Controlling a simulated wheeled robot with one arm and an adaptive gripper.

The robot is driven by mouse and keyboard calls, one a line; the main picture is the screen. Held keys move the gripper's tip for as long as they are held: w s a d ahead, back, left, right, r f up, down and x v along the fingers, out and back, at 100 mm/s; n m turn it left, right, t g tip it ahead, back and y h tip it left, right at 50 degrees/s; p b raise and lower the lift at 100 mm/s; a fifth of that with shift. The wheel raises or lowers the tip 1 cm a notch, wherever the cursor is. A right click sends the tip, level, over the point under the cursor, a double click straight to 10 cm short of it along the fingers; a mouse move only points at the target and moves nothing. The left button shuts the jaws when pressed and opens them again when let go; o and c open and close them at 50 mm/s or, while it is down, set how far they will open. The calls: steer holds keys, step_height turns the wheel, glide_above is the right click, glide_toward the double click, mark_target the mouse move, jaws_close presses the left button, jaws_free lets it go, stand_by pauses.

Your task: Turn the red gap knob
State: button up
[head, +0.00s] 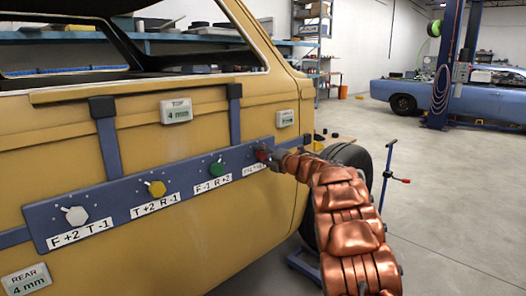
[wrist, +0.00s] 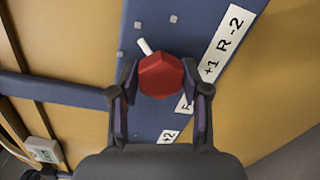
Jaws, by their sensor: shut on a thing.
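The red knob (wrist: 161,75) sits on the blue panel bar (wrist: 146,118) on the car's yellow side. It is faceted, and its white pointer (wrist: 144,45) points up and slightly left in the wrist view. My gripper (wrist: 160,92) is closed around the knob, one dark finger on each side. In the head view the red knob (head: 262,155) is at the right end of the bar (head: 115,194), partly hidden by my gripper (head: 270,158). The label beside it is partly covered; "+1 R -2" is readable in the wrist view.
The white knob (head: 76,216), yellow knob (head: 157,189) and green knob (head: 217,169) are left of the red one. The top display (head: 176,111) and rear display (head: 26,279) read 4 mm. A wheel (head: 349,160) stands close behind my arm. Floor at right is open.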

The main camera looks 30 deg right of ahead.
stand_by(0.4)
steer(key=o, duration=1.1)
steer(key=shift+o, duration=0.2)
steer(key=shift+s, duration=0.1)
steer(key=s+d, duration=0.2)
steer(key=s, duration=0.9)
steer(key=shift+s+d+r, duration=0.15)
steer(key=shift+s+r, duration=0.1)
steer(key=shift+s, duration=0.05)
